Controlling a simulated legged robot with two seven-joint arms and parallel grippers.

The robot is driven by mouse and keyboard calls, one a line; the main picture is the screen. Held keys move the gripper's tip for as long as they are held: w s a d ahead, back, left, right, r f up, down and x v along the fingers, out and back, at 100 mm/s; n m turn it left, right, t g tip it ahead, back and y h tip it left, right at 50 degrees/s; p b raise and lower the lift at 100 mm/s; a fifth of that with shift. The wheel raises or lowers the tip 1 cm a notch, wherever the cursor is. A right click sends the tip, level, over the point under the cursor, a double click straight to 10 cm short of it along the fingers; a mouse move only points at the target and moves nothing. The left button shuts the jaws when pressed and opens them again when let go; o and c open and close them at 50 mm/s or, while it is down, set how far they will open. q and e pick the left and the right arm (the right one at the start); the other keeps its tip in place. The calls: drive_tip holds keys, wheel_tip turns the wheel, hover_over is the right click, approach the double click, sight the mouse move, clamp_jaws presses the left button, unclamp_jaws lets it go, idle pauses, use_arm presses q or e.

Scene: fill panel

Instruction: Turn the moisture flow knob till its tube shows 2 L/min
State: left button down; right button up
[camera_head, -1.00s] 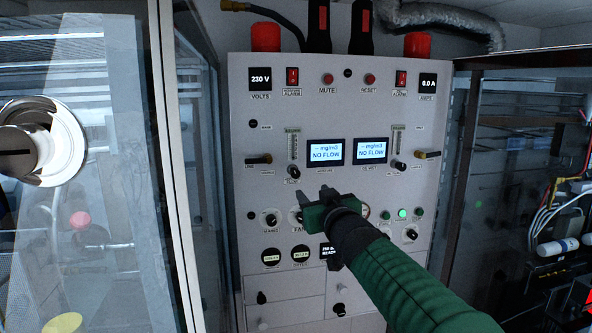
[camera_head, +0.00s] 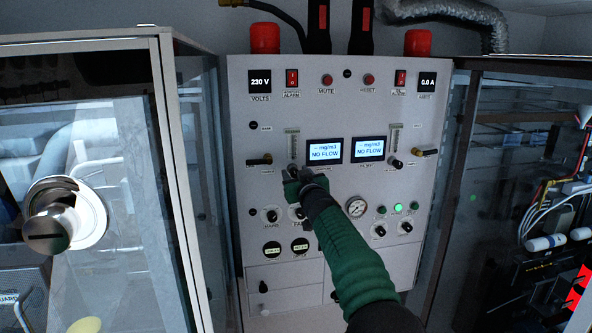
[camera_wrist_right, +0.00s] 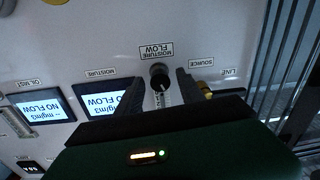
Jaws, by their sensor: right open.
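The moisture flow knob (camera_wrist_right: 160,76) is black with a white mark, below its label on the grey panel (camera_head: 340,90). In the right wrist view it sits between the two dark fingers of my open right gripper (camera_wrist_right: 158,88); I cannot tell whether they touch it. In the head view my right gripper (camera_head: 300,175) hides the knob. The moisture flow tube (camera_head: 292,145) stands above it; its reading is too small to make out. The moisture display (camera_head: 324,151) reads NO FLOW. My left gripper is not in view.
The second display (camera_head: 369,149) and second flow knob (camera_head: 396,164) are to the right. A brass-ended black handle (camera_head: 259,160) sticks out left of the moisture knob. A round gauge (camera_head: 356,207) is lower on the panel. Glass-sided cabinets flank the panel on both sides.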

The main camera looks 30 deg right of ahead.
drive_tip(key=shift+a, duration=0.1)
drive_tip(key=shift+c, duration=0.4)
clamp_jaws()
drive_tip(key=n, duration=0.6)
drive_tip(key=shift+w+p, duration=0.1)
drive_tip(key=shift+p, duration=0.25)
drive_tip(key=n, duration=0.3)
drive_tip(key=shift+n, duration=0.4)
drive_tip(key=shift+f+n+g, duration=0.2)
drive_tip(key=shift+n+g, duration=0.1)
drive_tip(key=shift+n, duration=1.5)
